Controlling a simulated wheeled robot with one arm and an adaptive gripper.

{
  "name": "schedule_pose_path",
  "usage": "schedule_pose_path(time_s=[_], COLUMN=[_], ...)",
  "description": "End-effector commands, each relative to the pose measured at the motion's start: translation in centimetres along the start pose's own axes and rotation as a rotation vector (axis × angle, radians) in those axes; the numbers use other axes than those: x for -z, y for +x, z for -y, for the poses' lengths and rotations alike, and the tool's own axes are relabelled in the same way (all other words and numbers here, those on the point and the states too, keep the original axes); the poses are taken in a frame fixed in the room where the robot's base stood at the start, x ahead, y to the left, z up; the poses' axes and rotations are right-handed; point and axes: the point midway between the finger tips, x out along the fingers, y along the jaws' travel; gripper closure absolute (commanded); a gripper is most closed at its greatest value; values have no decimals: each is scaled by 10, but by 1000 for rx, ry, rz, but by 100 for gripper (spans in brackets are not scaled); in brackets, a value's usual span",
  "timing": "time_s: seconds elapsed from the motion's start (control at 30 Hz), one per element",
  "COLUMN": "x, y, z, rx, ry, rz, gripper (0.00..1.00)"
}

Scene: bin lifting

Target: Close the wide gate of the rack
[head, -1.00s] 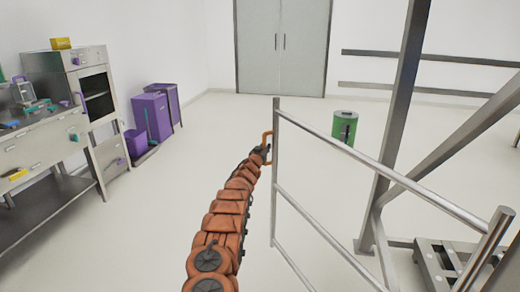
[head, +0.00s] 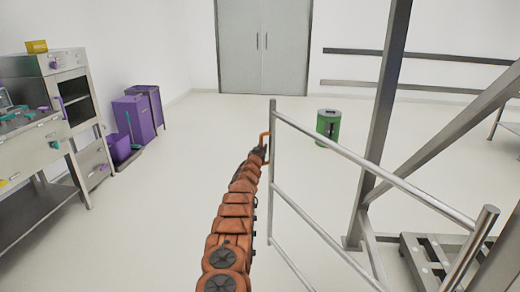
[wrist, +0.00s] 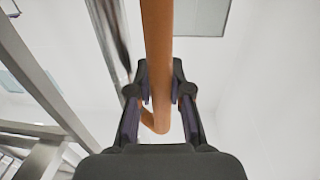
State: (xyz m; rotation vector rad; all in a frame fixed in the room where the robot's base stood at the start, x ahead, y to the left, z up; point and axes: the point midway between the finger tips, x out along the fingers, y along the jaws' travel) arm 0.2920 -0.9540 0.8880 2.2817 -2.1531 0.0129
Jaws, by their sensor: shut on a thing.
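The wide gate (head: 345,152) is a frame of silver tubes. It stands swung out from the rack (head: 385,120), with its free end post toward the middle of the room. My gripper (head: 263,152) is at the handle. In the wrist view my gripper (wrist: 160,92) has its two dark fingers on either side of the orange handle (wrist: 158,40), shut on it. The gate's silver post (wrist: 108,40) runs just left of the handle there.
A green bin (head: 328,128) stands on the floor beyond the gate. A steel bench (head: 45,165) and purple bins (head: 135,118) line the left wall. A grey slatted platform (head: 425,258) lies low at the right. The floor left of the gate is clear.

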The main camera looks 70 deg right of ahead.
Motion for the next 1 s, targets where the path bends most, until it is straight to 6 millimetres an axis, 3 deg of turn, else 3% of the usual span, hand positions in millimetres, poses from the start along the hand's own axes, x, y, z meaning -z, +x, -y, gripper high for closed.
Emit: schedule_pose_path(time_s=[0.03,0.17,0.2,0.43,1.0], x=[-12,-15,-15,-12,-7], y=[1,1,1,0,-4], z=[-11,-13,-14,-6,0], rx=[-12,-15,-15,-8,-3], ry=[-3,-3,-3,-3,-4], rz=[15,18,18,14,6], gripper=[100,100,77,55,55])
